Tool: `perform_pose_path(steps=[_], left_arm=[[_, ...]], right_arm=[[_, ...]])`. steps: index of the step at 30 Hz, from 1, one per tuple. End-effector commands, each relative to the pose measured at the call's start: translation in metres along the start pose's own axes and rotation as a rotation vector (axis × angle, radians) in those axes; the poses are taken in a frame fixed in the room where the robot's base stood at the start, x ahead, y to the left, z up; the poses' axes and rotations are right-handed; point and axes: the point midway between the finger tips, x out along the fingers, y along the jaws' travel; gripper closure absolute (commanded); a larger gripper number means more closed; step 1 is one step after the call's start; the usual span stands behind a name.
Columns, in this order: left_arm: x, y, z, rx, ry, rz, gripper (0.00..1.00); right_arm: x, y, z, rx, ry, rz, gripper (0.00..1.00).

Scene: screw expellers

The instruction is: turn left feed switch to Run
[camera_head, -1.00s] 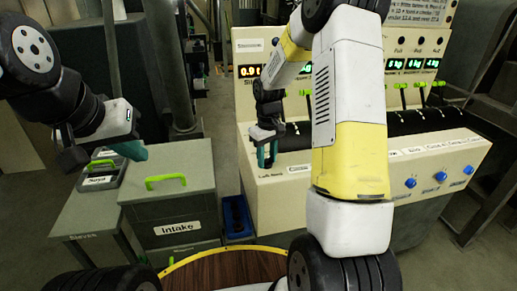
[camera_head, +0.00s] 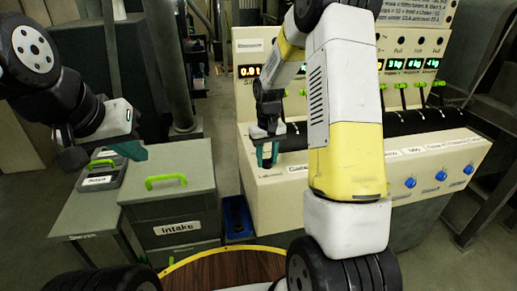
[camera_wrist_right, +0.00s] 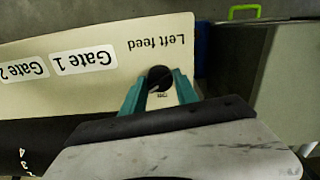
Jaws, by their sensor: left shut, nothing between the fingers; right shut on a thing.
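The left feed switch (camera_wrist_right: 159,79) is a dark round knob on the cream panel, below the upside-down "Left feed" label (camera_wrist_right: 160,43) in the right wrist view. My right gripper (camera_wrist_right: 160,88) is shut on the knob, with a teal finger on each side of it. In the head view my right gripper (camera_head: 267,155) is at the left end of the console front, and its fingers hide the knob. Which way the switch points is too small to tell. My left gripper (camera_head: 128,150) is shut and empty, above the grey boxes at the left.
The console (camera_head: 350,165) carries blue knobs (camera_head: 440,176) and levers with green handles further right. A grey Intake box (camera_head: 170,205) with a green handle stands left of it. A blue bin (camera_head: 237,217) sits on the floor between them.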

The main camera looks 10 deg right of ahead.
Motion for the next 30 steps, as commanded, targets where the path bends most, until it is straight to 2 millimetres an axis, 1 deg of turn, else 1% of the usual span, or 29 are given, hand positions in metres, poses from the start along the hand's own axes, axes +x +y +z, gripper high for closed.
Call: perform_pose_path(steps=[2, 3, 5, 6, 14, 17, 20, 27, 30], left_arm=[[0.0, 0.0, 0.0, 0.0, 0.0, 0.0, 1.0], [0.0, 0.0, 0.0, 0.0, 0.0, 0.0, 1.0], [0.0, 0.0, 0.0, 0.0, 0.0, 0.0, 1.0], [0.0, 0.0, 0.0, 0.0, 0.0, 0.0, 1.0], [0.0, 0.0, 0.0, 0.0, 0.0, 0.0, 1.0], [0.0, 0.0, 0.0, 0.0, 0.0, 0.0, 1.0], [0.0, 0.0, 0.0, 0.0, 0.0, 0.0, 1.0], [0.0, 0.0, 0.0, 0.0, 0.0, 0.0, 1.0], [0.0, 0.0, 0.0, 0.0, 0.0, 0.0, 1.0]], right_arm=[[0.0, 0.001, 0.0, 0.002, 0.001, 0.0, 1.0], [0.0, 0.001, 0.0, 0.002, 0.001, 0.0, 0.62], [0.0, 0.001, 0.0, 0.002, 0.001, 0.0, 0.51], [0.0, 0.0, 0.0, 0.001, 0.001, 0.0, 0.43], [0.0, 0.0, 0.0, 0.0, 0.0, 0.0, 0.43], [-0.003, 0.0, -0.001, 0.0, 0.002, 0.0, 0.43], [-0.014, 0.0, -0.001, 0.0, 0.004, 0.0, 0.43], [-0.056, 0.0, -0.001, 0.001, 0.004, 0.0, 0.43], [-0.068, 0.0, -0.001, 0.001, 0.003, 0.0, 0.43]])
